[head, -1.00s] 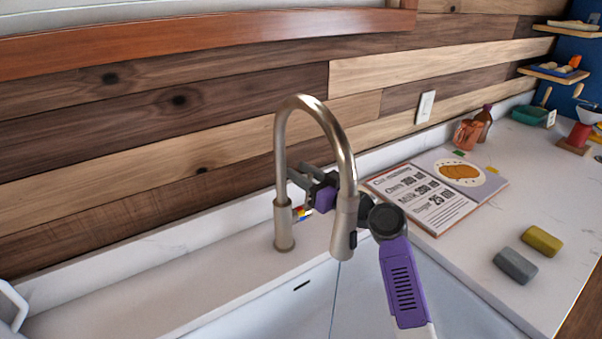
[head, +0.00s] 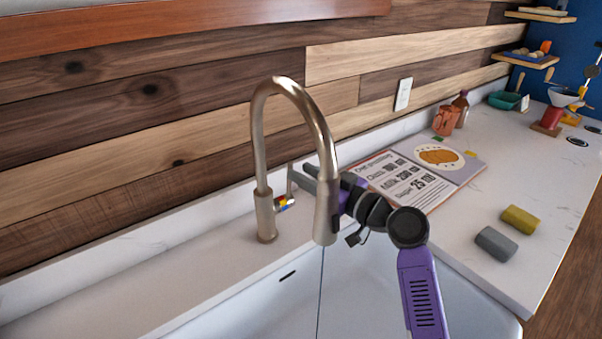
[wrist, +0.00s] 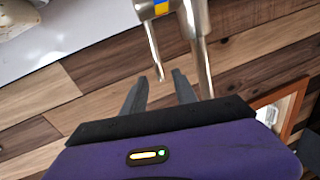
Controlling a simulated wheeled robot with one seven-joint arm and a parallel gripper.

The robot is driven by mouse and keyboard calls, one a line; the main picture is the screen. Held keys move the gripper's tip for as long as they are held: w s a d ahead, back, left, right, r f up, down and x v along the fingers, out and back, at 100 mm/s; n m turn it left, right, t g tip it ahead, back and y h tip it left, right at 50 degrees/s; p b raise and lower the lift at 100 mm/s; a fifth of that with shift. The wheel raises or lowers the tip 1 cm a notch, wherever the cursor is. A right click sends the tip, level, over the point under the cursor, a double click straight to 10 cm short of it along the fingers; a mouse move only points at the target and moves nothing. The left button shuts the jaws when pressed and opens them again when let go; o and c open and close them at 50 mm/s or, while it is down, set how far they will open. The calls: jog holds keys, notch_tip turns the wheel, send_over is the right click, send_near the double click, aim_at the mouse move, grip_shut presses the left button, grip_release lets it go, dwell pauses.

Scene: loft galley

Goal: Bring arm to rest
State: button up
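My gripper (head: 303,180) is behind the tall metal faucet in the head view, so part of it is hidden. The faucet (head: 268,130) arches over the white sink (head: 262,300). Its metal also shows in the wrist view (wrist: 198,45), just beyond the fingertips. My purple and dark arm reaches from the lower right, over the sink, and is bent.
An open recipe book (head: 415,178) lies on the counter right of the faucet. A grey sponge (head: 496,243) and a yellow sponge (head: 520,219) sit near the counter's right edge. A copper mug (head: 446,121) and a brown bottle (head: 461,107) stand near the wall. The wooden wall is close behind.

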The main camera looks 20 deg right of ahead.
dwell(0.3)
jog(key=s+d+r+m+t+h, duration=0.1)
jog(key=s+d+m+t+h, duration=0.15)
jog(key=d+m+h, duration=0.3)
jog(key=s+f+m+h, duration=0.2)
jog(key=s+f+h, duration=0.2)
jog(key=s+f, duration=0.5)
jog(key=s+a+f+n+g, duration=0.1)
jog(key=s+a, duration=0.1)
jog(key=s, duration=1)
jog(key=s+a+f+n+g+y, duration=0.1)
jog(key=s+a, duration=0.2)
jog(key=s, duration=1)
jog(key=s+a+f+n+g, duration=0.1)
jog(key=s+a+f+g, duration=0.1)
jog(key=s, duration=1.1)
jog(key=shift+s+a, duration=0.2)
jog(key=shift+a, duration=0.55)
jog(key=shift+n+y, duration=0.25)
